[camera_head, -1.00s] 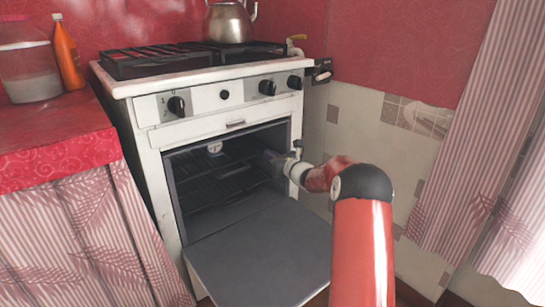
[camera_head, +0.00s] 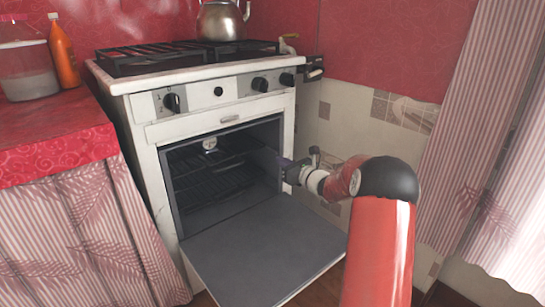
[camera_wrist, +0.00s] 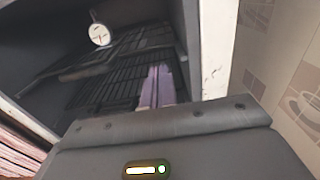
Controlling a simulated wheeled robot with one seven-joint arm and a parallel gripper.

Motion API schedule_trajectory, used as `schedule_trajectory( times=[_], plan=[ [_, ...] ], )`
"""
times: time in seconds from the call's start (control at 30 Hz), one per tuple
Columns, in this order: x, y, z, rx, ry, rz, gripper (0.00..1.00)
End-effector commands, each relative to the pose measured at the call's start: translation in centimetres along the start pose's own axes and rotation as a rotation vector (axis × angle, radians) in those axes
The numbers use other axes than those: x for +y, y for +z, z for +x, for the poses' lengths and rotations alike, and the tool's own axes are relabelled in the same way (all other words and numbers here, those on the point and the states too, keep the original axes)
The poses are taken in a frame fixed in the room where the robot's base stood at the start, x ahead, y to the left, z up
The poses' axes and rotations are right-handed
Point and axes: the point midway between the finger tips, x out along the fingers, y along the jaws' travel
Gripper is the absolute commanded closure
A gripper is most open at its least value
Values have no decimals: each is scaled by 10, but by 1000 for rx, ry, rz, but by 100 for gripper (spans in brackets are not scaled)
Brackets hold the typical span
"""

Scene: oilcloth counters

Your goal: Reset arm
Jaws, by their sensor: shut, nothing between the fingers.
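My red arm reaches in from the lower right, and my gripper (camera_head: 281,162) is at the right edge of the oven opening in the head view. In the wrist view my gripper (camera_wrist: 158,86) shows as purplish fingers held together, with nothing between them, in front of the dark oven racks. The white oven (camera_head: 150,185) stands with its door (camera_head: 262,250) folded down open. Dark wire racks (camera_head: 210,180) are inside, and a small white round dial (camera_wrist: 99,34) hangs at the upper left of the cavity.
A metal kettle (camera_head: 221,22) stands on the stove grate (camera_head: 135,59). A counter with red oilcloth (camera_head: 50,130) is on the left, holding a jar (camera_head: 28,72) and an orange bottle (camera_head: 63,55). A tiled wall (camera_head: 345,115) and curtain (camera_head: 465,120) are on the right.

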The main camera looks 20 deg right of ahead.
Motion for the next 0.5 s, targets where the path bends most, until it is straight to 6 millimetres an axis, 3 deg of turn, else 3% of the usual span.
schedule_trajectory(
  times=[0.2,0.43,0.5],
  plan=[
    [0,0,-30,2,0,-1,100],
    [1,0,-37,2,3,-3,100],
    [10,6,-36,9,23,-26,100]
  ],
)
